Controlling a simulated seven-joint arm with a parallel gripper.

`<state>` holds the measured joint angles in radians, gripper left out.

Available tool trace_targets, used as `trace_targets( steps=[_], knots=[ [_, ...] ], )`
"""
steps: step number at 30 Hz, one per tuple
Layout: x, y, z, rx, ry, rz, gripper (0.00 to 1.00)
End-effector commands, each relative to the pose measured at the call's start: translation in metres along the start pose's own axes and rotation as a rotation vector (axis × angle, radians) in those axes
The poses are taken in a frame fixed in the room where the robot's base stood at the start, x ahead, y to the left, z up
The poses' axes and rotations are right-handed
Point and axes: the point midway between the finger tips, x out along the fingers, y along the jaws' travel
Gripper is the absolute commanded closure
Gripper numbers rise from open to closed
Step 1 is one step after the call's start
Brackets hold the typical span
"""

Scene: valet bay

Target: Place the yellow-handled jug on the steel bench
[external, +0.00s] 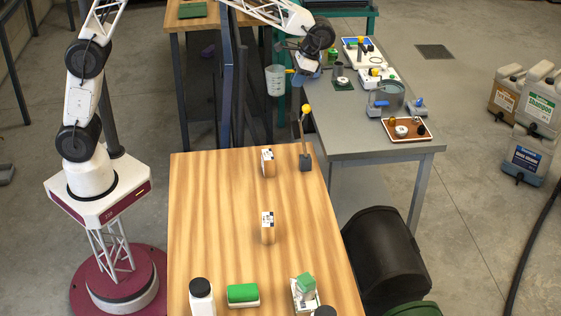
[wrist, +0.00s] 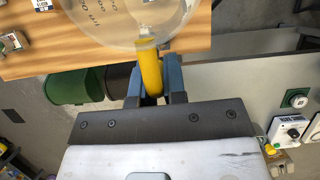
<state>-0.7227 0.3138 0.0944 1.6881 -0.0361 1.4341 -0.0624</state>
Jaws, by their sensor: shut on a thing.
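The yellow-handled jug (external: 275,81) is a translucent measuring jug, upright in the external view. It hangs in the air just left of the far part of the grey steel bench (external: 350,143). My gripper (external: 295,75) is to the right of the jug and shut on its handle. In the wrist view, the yellow handle (wrist: 150,70) sits between the blue fingers of my gripper (wrist: 153,84). The clear jug body (wrist: 118,22) is at the top, partly cut off by the frame edge. The bench also shows at right in the wrist view (wrist: 225,82).
A wooden table (external: 215,220) is in front, with a yellow-knobbed upright stick (external: 305,140). The bench's near left part looks clear.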

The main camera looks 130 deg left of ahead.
Motion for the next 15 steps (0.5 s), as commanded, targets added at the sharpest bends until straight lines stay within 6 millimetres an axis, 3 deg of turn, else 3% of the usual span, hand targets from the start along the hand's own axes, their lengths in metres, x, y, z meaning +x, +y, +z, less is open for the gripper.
trace_targets(
  steps=[6,15],
  knots=[
    [-0.009,-0.045,-0.044,-0.227,0.001,0.093,1.00],
    [-0.015,-0.089,-0.081,-0.435,0.003,0.178,1.00]
  ],
)
